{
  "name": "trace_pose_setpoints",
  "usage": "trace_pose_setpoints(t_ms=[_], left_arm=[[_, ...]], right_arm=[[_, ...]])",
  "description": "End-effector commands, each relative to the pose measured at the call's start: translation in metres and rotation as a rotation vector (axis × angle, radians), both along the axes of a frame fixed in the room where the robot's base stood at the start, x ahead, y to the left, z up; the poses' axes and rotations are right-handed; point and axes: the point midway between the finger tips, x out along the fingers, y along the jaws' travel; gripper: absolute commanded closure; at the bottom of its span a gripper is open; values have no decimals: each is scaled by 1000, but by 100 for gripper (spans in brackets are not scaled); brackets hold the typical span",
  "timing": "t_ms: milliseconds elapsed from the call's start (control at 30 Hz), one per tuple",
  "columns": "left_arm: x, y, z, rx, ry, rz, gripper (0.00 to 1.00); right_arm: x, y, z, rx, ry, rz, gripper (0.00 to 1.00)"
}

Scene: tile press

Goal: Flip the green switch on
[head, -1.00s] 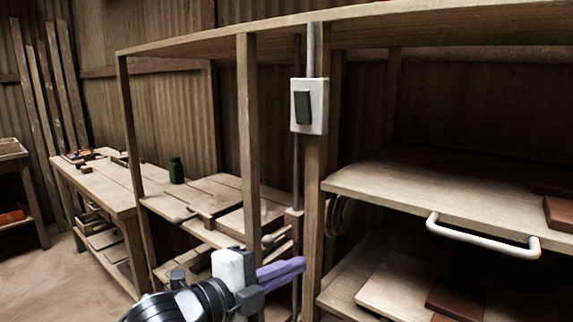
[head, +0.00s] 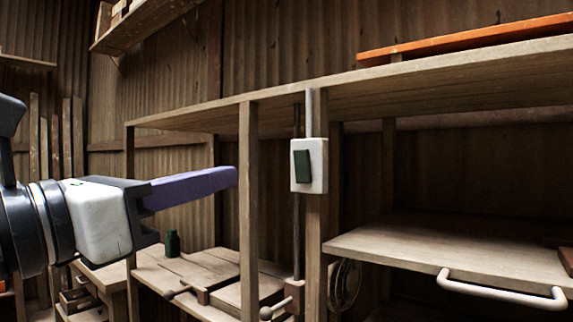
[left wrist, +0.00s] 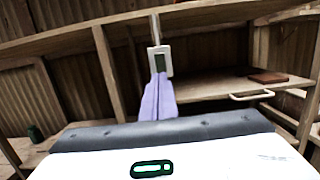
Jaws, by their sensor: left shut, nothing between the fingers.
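The green switch (head: 302,166) is a dark green rocker in a white box (head: 321,166) fixed to a wooden post below the top shelf. It also shows in the left wrist view (left wrist: 161,63), just beyond my fingertips. My left gripper (head: 236,176) has purple fingers that are shut and empty. In the head view the fingers point right, with their tips left of the switch box at about its height and a gap between. In the left wrist view the fingers (left wrist: 158,80) overlap the lower part of the switch. My right gripper is out of view.
A wooden upright (head: 249,215) stands left of the switch post. A shelf (head: 440,250) with a pale handle (head: 500,291) juts out at the right. A green bottle (head: 172,243) stands on the bench behind. An orange board (head: 470,38) lies on top.

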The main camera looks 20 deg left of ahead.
Motion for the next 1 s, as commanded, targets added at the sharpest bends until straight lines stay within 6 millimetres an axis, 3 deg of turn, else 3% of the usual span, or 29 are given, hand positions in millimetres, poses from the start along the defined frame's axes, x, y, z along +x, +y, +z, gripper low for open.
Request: trace_pose_setpoints(t_ms=[233, 467, 633, 700, 1000], left_arm=[[4, -2, 3, -2, 3, -1, 100], [26, -10, 11, -3, 7, -5, 100], [50, -19, 15, -4, 8, -5, 100], [64, -25, 12, -10, 2, -8, 100], [115, -43, 20, -6, 1, -3, 100]], right_arm=[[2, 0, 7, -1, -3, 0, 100], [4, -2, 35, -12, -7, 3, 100], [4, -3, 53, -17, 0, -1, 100], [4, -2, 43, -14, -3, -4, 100], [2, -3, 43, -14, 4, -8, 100]])
